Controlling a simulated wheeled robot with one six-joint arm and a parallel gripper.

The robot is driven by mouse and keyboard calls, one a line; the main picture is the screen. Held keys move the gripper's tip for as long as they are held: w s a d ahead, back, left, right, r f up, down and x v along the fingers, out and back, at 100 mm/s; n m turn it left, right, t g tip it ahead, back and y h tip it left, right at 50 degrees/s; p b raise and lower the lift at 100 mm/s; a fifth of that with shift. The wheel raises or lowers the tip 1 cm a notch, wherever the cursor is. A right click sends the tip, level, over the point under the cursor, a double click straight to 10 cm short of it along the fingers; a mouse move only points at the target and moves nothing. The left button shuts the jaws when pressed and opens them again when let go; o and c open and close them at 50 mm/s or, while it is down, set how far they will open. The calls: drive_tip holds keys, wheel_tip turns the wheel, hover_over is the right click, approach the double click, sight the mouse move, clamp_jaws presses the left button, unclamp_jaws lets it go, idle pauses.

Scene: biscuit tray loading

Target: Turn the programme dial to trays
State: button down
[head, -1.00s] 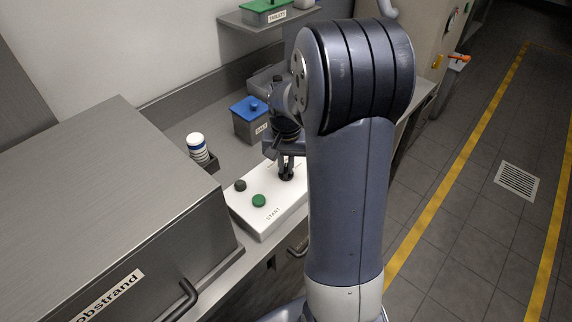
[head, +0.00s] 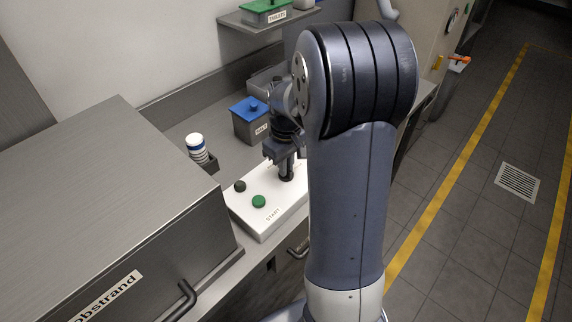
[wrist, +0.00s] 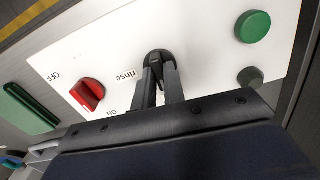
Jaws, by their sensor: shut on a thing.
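The programme dial (wrist: 158,58) is a black knob on a white control panel (head: 262,218). In the wrist view it sits at the upper middle, with the word "rinse" beside it on the left. My gripper (wrist: 161,76) is shut on the dial, one finger on each side. In the head view my gripper (head: 287,170) reaches down onto the panel's far part, and the dial is mostly hidden by the fingers and arm. The word "trays" and the dial's exact pointing are hidden.
On the panel are a green START button (head: 258,201), a dark button (head: 240,186) and a red ON/OFF switch (wrist: 88,94). A blue-lidded box (head: 250,124) and a stack of white and blue discs (head: 197,148) stand behind. A steel machine (head: 110,200) is at left.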

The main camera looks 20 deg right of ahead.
drive_tip(key=shift+n, duration=0.5)
drive_tip(key=c, duration=1.5)
unclamp_jaws()
wheel_tip(320, 180, up, 11)
drive_tip(key=shift+f+b, duration=0.1)
drive_tip(key=shift+b, duration=0.25)
drive_tip(key=shift+f, duration=0.1)
wheel_tip(320, 180, down, 11)
drive_tip(key=shift+r+p, duration=0.15)
drive_tip(key=shift+p, duration=0.2)
drive_tip(key=shift+r, duration=0.15)
